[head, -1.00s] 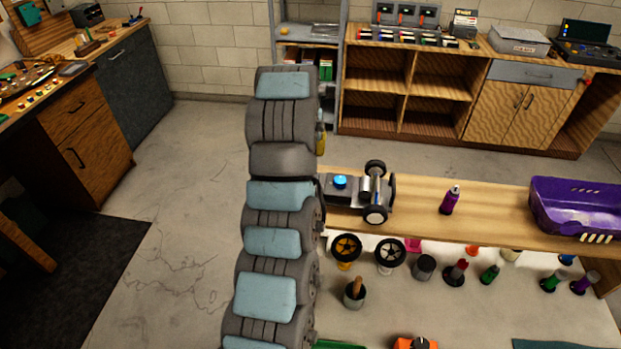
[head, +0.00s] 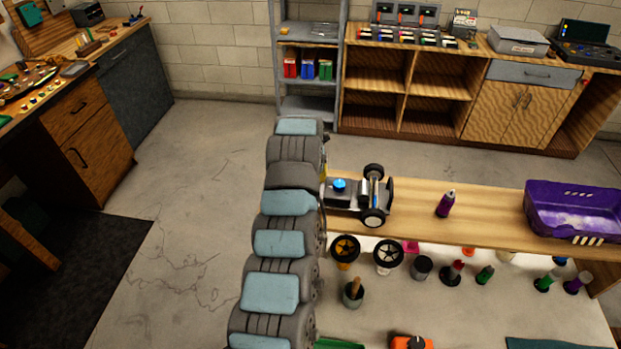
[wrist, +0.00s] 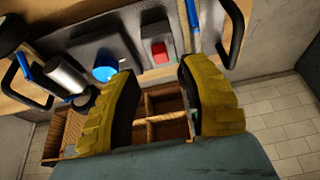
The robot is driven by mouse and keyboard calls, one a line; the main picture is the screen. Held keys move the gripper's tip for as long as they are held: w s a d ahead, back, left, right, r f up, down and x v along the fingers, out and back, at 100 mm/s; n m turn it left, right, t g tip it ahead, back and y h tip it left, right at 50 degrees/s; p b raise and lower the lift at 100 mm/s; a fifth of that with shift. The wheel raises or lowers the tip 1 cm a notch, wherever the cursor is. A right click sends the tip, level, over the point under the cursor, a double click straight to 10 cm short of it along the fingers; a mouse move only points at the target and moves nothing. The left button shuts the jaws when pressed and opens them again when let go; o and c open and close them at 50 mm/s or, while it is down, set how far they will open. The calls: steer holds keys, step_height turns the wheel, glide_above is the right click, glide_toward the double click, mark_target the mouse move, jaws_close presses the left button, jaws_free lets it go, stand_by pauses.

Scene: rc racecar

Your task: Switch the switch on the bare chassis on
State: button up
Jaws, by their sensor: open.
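The bare chassis (head: 350,203) sits on the wooden shelf, with a blue round cap (head: 339,186) on top and black wheels at its right end. In the wrist view, the chassis body (wrist: 125,48) fills the top, with the blue cap (wrist: 104,73) at left. A red switch (wrist: 159,52) in a dark frame lies right of the cap. My gripper (wrist: 160,73) is open, its two yellow fingers apart, with the red switch showing beyond the gap between the tips. I see no contact with it. In the head view my arm hides most of the gripper.
A purple bottle (head: 446,204) and a purple car shell (head: 534,222) stand right of the chassis on the same shelf (head: 485,212). A metal rack (head: 310,93) stands behind my arm.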

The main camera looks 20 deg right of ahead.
steer(key=shift+p+x, duration=0.7)
steer(key=shift+x, duration=2)
